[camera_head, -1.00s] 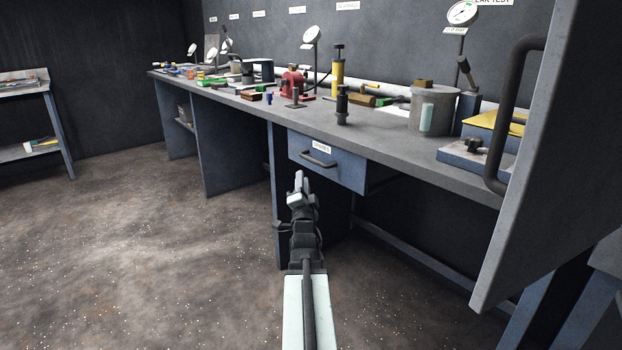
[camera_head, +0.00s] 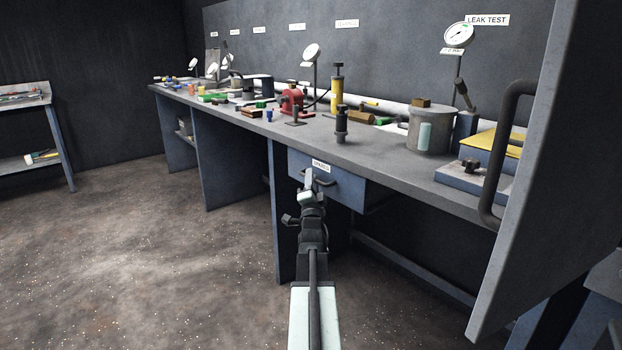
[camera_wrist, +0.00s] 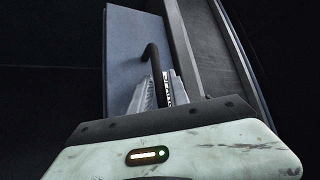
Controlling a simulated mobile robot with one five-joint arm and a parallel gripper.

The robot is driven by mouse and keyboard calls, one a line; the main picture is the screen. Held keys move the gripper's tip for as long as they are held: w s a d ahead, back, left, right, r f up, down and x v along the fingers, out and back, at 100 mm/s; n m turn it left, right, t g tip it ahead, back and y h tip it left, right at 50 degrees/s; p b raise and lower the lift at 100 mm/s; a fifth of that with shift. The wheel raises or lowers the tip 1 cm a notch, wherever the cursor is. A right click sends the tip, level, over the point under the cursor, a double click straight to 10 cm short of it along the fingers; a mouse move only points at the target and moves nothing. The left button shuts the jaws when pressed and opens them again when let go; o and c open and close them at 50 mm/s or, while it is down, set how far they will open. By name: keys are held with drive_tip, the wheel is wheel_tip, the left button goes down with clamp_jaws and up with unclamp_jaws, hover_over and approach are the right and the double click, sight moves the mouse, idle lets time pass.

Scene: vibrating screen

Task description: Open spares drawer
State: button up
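The spares drawer (camera_head: 346,190) is blue-grey, under the bench top, and looks closed. Its white label (camera_head: 321,165) sits near the top of its front, above a dark bar handle (camera_head: 328,183). My gripper (camera_head: 309,180) is in front of the handle and partly covers it in the head view. In the wrist view the drawer front (camera_wrist: 128,45) fills the upper middle. The curved handle (camera_wrist: 153,57) runs down into the gap between the two grey fingers of my gripper (camera_wrist: 162,88). The fingers stand apart; contact with the handle cannot be told.
The bench top (camera_head: 390,160) above carries a grey pot (camera_head: 430,132), a black fitting (camera_head: 341,125) and other parts. A grey panel with a big dark handle (camera_head: 510,140) stands close on the right. The floor at left is clear.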

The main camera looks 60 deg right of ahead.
clamp_jaws()
idle(1.2)
drive_tip(key=shift+a, duration=0.2)
drive_tip(key=shift+d, duration=0.1)
drive_tip(key=shift+s, duration=0.1)
